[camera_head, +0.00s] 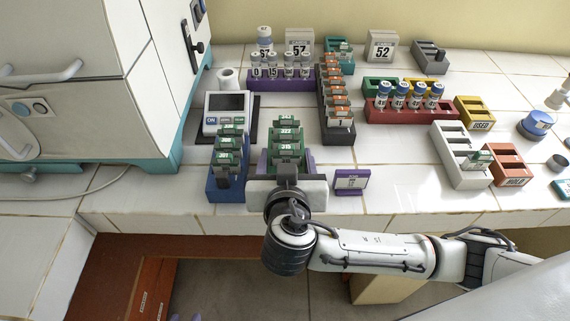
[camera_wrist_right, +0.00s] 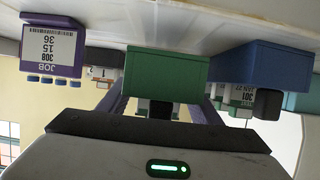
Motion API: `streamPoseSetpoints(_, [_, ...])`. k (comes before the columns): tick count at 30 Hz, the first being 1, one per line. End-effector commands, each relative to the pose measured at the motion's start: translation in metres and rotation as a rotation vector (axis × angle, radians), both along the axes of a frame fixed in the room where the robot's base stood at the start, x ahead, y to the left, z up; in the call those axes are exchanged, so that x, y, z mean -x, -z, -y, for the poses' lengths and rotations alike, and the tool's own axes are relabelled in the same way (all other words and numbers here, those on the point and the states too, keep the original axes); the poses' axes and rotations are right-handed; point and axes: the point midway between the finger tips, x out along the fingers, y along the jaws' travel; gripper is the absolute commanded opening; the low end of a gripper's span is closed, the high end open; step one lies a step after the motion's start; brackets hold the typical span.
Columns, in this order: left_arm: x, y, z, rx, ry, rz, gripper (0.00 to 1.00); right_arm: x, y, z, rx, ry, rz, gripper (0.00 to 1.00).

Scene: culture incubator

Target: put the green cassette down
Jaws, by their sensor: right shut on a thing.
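The green-labelled cassettes (camera_head: 287,146) stand in a row at the green rack (camera_head: 309,156), with numbered labels such as 315 and 322. My right gripper (camera_head: 287,161) comes from the front edge, its fingers on either side of the nearest cassette, and is shut on it. In the right wrist view, which is upside down, the green rack (camera_wrist_right: 165,75) hides much of the held cassette (camera_wrist_right: 160,109) between the fingers (camera_wrist_right: 162,101). I cannot tell whether that cassette touches the rack's floor. My left gripper is not in view.
A blue rack (camera_head: 225,187) with green-labelled cassettes stands close on the left. A dark rack (camera_head: 338,136) with orange-labelled cassettes and a purple job sign (camera_head: 351,181) stand on the right. A white rack (camera_head: 452,153) is farther right. The front counter between is clear.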

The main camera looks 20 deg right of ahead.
Motion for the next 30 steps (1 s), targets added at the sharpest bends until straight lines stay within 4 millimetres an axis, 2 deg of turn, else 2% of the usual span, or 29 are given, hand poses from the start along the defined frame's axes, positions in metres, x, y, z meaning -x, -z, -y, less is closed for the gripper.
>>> streamPoseSetpoints(3, [0.000, 0.000, 0.000, 0.000, 0.000, 0.000, 0.31, -0.001, 0.017, 0.001, 0.004, 0.001, 0.001, 0.34])
streamPoseSetpoints(5, [0.000, 0.000, 0.000, -0.001, -0.001, 0.000, 0.31, -0.001, 0.021, 0.001, 0.003, 0.000, 0.001, 0.34])
streamPoseSetpoints(16, [0.000, 0.004, 0.000, 0.000, 0.000, -0.001, 0.31, 0.000, 0.026, 0.000, 0.000, 0.000, 0.000, 0.34])
streamPoseSetpoints(17, [0.001, 0.004, 0.000, 0.000, 0.000, -0.002, 0.31, 0.000, 0.027, 0.000, 0.001, 0.000, -0.001, 0.60])
streamPoseSetpoints(20, [0.001, 0.003, 0.000, -0.001, 0.000, -0.003, 0.31, 0.000, 0.026, 0.000, 0.001, 0.000, 0.000, 0.77])
streamPoseSetpoints(30, [0.003, 0.001, 0.000, 0.000, 0.001, -0.006, 0.31, 0.000, 0.022, 0.000, 0.001, 0.000, 0.001, 0.77])
